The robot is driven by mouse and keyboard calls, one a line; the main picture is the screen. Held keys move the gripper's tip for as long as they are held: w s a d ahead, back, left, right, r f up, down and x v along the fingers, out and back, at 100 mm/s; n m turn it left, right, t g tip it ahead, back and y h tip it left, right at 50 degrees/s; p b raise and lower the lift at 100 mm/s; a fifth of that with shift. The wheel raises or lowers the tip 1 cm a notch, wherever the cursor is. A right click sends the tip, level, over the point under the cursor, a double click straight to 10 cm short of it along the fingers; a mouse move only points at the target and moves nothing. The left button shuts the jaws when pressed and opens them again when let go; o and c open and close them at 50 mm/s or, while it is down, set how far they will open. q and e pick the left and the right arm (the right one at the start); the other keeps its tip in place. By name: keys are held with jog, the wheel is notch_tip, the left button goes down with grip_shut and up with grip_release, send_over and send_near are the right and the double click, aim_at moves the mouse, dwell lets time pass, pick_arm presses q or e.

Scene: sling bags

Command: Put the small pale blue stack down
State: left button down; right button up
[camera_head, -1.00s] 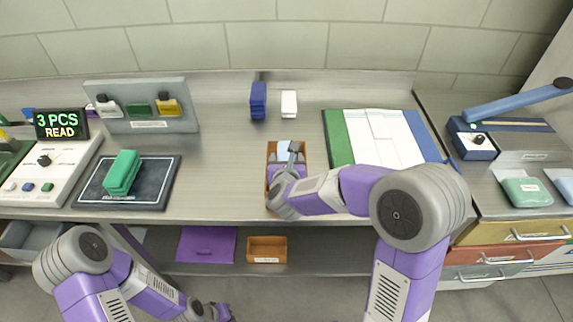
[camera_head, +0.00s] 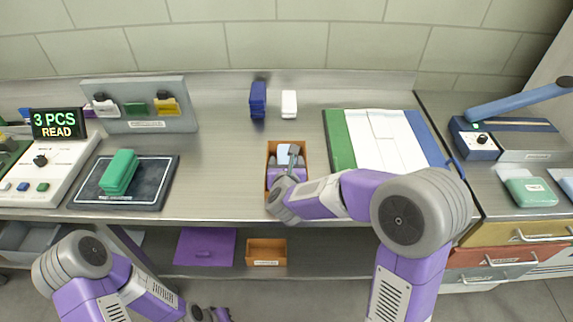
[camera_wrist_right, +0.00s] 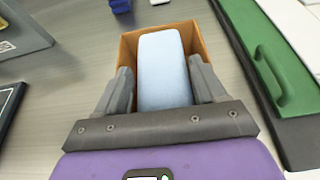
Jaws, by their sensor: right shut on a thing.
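The small pale blue stack (camera_head: 284,154) is at the orange-brown open box (camera_head: 304,147) on the middle of the bench. My right gripper (camera_head: 285,170) is over the box and shut on the stack. In the right wrist view the stack (camera_wrist_right: 163,70) lies between the two fingers, with the box walls (camera_wrist_right: 127,55) around its far end. Whether its underside touches the box floor is hidden. My left gripper (camera_head: 212,313) hangs low at the bottom of the head view, away from the bench; its fingers are not clear.
A green stack (camera_head: 120,172) lies on a dark pad (camera_head: 90,190) at left. A blue block (camera_head: 258,98) and a white block (camera_head: 289,103) stand behind the box. A green, white and blue folded cloth or board (camera_head: 385,140) lies close to its right.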

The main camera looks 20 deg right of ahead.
jog(key=shift+f, duration=0.1)
jog(key=o, duration=1.1)
jog(key=shift+s+f, duration=0.1)
jog(key=shift+f, duration=0.05)
jog(key=shift+o, duration=0.2)
jog(key=shift+r+p, duration=0.2)
jog(key=shift+p, duration=0.15)
jog(key=shift+r+p, duration=0.65)
jog(key=shift+p, duration=0.25)
jog(key=v, duration=1.1)
jog(key=shift+s+p, duration=0.35)
jog(key=shift+s, duration=0.05)
